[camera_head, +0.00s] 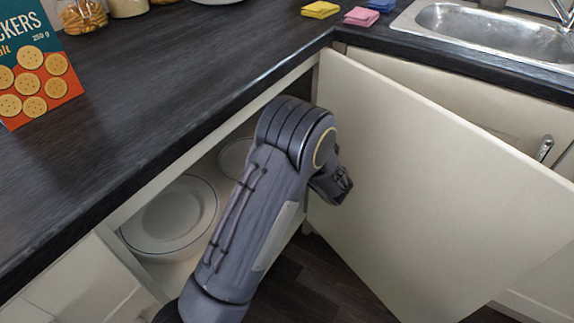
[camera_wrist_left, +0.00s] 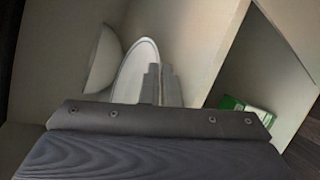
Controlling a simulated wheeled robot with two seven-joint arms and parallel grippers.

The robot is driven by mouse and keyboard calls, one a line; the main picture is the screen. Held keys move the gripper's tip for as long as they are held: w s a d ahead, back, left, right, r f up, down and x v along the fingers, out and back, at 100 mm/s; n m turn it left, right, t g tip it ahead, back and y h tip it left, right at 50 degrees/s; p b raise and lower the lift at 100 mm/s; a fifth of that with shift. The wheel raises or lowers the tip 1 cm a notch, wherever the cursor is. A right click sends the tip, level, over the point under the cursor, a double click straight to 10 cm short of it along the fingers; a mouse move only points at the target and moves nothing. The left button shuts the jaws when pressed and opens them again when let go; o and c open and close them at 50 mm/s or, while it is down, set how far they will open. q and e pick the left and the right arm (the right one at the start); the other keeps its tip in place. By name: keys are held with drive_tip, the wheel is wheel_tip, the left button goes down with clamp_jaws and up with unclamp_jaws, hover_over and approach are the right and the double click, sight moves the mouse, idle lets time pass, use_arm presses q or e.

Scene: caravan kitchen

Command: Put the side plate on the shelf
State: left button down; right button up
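In the head view, a large white plate with a dark rim line (camera_head: 168,222) lies inside the open cupboard. Behind it, another pale round dish (camera_head: 235,155) is partly covered by my arm. I cannot tell for certain which is the side plate. The left wrist view shows a white oval plate (camera_wrist_left: 135,72) and another white dish (camera_wrist_left: 103,62) to its left. My right gripper is out of view.
The cupboard door (camera_head: 430,190) stands wide open to the right of my arm. The dark worktop (camera_head: 160,90) overhangs the cupboard, with a cracker box (camera_head: 38,62) on it. A sink (camera_head: 490,35) is at the back right. A green item (camera_wrist_left: 243,106) stands beyond a pale panel.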

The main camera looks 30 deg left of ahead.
use_arm(q)
drive_tip(key=shift+f, duration=0.85)
drive_tip(key=c, duration=1.9)
unclamp_jaws()
drive_tip(key=shift+f, duration=0.1)
drive_tip(key=shift+c, duration=0.2)
drive_tip(key=p+v, duration=0.4)
drive_tip(key=v, duration=0.8)
drive_tip(key=shift+d, duration=0.1)
